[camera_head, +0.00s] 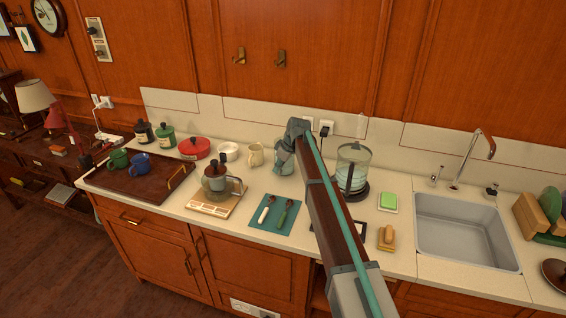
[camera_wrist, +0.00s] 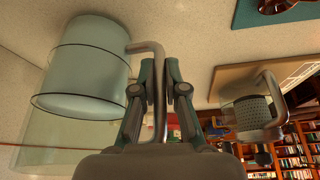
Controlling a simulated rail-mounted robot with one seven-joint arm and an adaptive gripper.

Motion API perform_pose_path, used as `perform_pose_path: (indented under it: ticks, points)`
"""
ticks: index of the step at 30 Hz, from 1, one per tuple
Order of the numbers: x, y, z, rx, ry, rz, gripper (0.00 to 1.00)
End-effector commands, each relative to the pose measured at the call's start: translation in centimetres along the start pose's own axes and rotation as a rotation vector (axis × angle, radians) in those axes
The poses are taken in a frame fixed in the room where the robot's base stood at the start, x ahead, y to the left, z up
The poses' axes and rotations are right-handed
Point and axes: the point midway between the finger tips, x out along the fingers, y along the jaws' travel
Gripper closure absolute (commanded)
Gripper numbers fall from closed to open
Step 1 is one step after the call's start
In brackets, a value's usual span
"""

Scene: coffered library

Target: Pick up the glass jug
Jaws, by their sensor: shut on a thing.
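The glass jug (camera_wrist: 85,65) is a clear pale cylinder with a bent metal handle (camera_wrist: 150,48), large at the left of the wrist view. My gripper (camera_wrist: 160,75) is shut on this handle, with a finger on either side of it. In the head view the jug (camera_head: 284,165) shows near the back of the counter, partly hidden by my gripper (camera_head: 293,143). I cannot tell whether its base touches the counter.
A glass kettle (camera_head: 353,158) on a dark base stands right of my arm. A cream mug (camera_head: 255,155) is close on the left. A sink (camera_head: 465,235) is at right.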

Motion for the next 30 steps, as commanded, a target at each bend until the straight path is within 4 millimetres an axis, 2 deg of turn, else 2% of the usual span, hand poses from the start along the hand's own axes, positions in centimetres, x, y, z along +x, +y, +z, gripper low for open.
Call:
perform_pose_path:
  ticks: [17, 25, 30]
  points:
    - [-1.0, 0.1, -0.5, -0.001, 0.002, 0.001, 1.00]
    - [-2.8, 0.1, -1.2, -0.001, 0.002, 0.001, 1.00]
    - [-4.2, -1.0, -0.9, -0.001, 0.002, 0.002, 1.00]
